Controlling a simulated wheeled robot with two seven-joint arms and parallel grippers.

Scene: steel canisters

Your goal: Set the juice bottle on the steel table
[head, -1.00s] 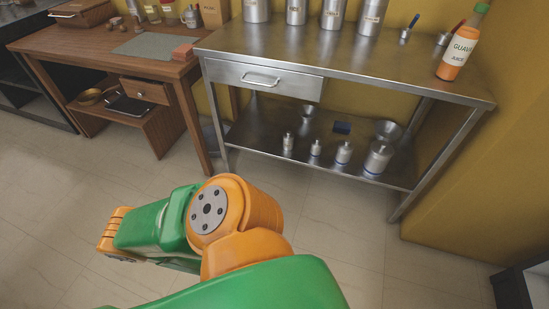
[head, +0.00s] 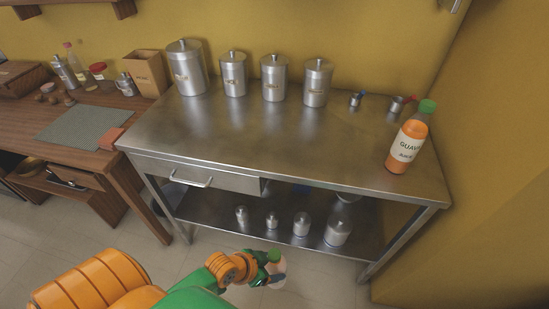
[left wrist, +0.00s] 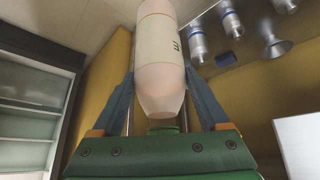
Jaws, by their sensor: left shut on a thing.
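My left gripper (head: 271,277) is at the bottom middle of the head view, in front of the steel table (head: 255,135) and below its top. It is shut on a pale pink bottle (head: 280,267) with a green cap. In the left wrist view the held bottle (left wrist: 162,50) sits between the two fingers, with part of a label showing but not readable. Another bottle, orange with a green cap and a guava juice label (head: 407,146), stands upright on the right end of the steel table. My right gripper is not in view.
Several steel canisters (head: 233,76) stand along the back of the steel table, with small metal cups (head: 397,105) to their right. Its front and middle are clear. Smaller containers (head: 302,224) stand on the lower shelf. A wooden table (head: 60,105) adjoins on the left.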

